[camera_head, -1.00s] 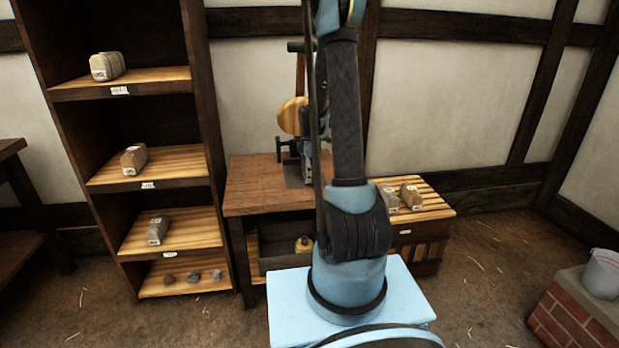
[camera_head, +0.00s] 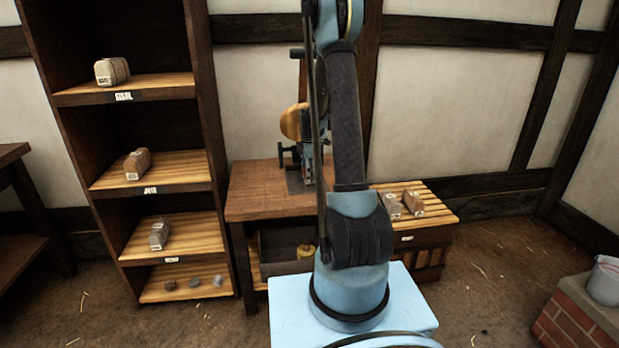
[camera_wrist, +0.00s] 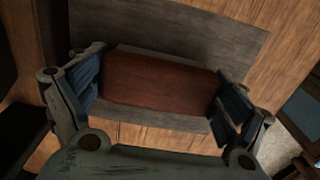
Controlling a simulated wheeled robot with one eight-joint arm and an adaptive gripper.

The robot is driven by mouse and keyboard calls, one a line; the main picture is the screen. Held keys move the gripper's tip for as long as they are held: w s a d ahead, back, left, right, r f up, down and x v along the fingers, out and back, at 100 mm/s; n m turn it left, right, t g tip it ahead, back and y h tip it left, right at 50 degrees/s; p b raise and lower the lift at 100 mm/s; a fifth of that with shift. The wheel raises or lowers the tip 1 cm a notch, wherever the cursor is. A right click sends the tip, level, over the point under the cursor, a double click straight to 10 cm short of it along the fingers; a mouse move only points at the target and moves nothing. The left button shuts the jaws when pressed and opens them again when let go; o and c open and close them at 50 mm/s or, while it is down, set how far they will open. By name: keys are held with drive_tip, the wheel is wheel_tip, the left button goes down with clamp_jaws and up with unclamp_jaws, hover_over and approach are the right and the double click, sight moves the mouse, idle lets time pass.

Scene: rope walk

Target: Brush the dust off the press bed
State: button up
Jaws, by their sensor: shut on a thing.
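A reddish-brown block (camera_wrist: 160,80), which looks like the back of a brush, sits between the blue finger pads of my gripper (camera_wrist: 160,88) in the wrist view. My gripper is shut on it at both ends. Below it lies a flat grey plate (camera_wrist: 205,36), apparently the press bed, on a wooden top. The bed also shows as a dark grey strip (camera_head: 296,181) on the workbench in the head view. I cannot tell if the block touches the bed. Any bristles are hidden, and I cannot make out dust. My arm partly covers the press (camera_head: 293,122).
The wooden workbench (camera_head: 255,190) has clear top to the left of the press. A slatted stand (camera_head: 435,208) with two wrapped bundles (camera_head: 402,203) is at right. A tall shelf (camera_head: 205,110) stands at left. A brick block (camera_head: 570,320) with a bucket (camera_head: 606,280) is far right.

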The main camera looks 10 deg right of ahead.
sight(302, 181)
drive_tip(key=shift+a, duration=0.75)
drive_tip(key=shift+s+f, duration=0.1)
drive_tip(key=shift+s, duration=2.05)
drive_tip(key=shift+c, duration=0.6)
drive_tip(key=shift+s, duration=1.9)
drive_tip(key=shift+a, duration=0.85)
drive_tip(key=shift+w, duration=0.1)
drive_tip(key=shift+c, duration=0.6)
drive_tip(key=shift+w, duration=3.95)
drive_tip(key=shift+r, duration=2.9)
